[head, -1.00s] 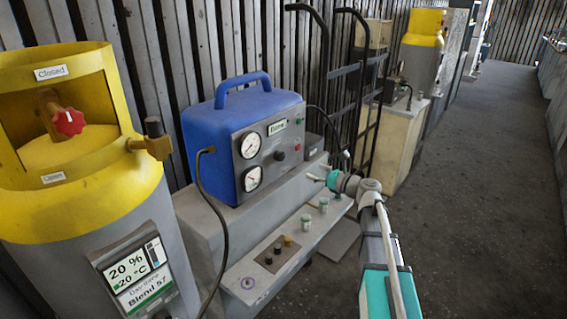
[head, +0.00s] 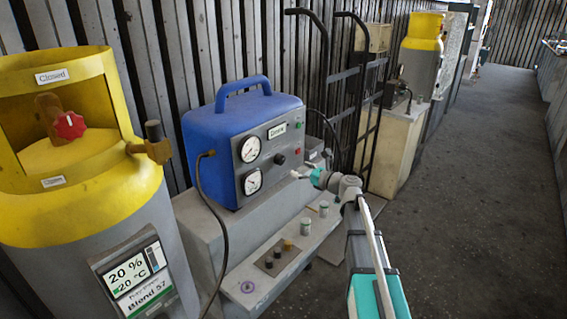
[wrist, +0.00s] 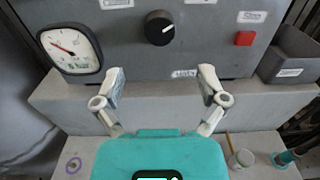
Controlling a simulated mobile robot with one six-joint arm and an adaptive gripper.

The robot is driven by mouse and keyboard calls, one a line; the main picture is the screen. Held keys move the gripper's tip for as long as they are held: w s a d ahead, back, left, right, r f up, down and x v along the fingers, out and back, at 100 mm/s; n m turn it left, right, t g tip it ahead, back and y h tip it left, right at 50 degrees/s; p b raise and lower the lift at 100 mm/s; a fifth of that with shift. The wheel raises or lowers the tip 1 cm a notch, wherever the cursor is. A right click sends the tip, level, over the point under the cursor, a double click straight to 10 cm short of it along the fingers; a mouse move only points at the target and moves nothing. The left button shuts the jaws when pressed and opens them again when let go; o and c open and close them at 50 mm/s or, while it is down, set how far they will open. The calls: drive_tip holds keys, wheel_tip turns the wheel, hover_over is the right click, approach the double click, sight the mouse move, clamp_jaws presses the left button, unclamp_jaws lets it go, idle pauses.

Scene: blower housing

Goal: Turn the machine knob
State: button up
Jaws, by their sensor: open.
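The machine is a blue box (head: 228,118) with a carry handle and a grey front panel. Its round black knob (head: 280,160) sits on the panel, right of two gauges. In the wrist view the knob (wrist: 160,28) is near the top centre, with its white pointer line aimed up and right. My gripper (head: 297,174) is in front of the panel, to the right of and below the knob. In the wrist view my gripper (wrist: 161,84) has its two pale fingers spread wide and empty, apart from the knob.
A gauge (wrist: 72,48) is left of the knob and a red button (wrist: 245,38) right of it. A grey ledge (wrist: 250,102) lies under the machine, with small jars (head: 306,226) on the lower bench. A yellow-topped cylinder (head: 75,200) stands left. The floor at right is clear.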

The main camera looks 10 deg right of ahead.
sight(282, 161)
drive_tip(key=x, duration=0.7)
drive_tip(key=shift+w+a, duration=0.25)
drive_tip(key=shift+w, duration=0.05)
drive_tip(key=c, duration=1.2)
drive_tip(key=shift+o, duration=0.2)
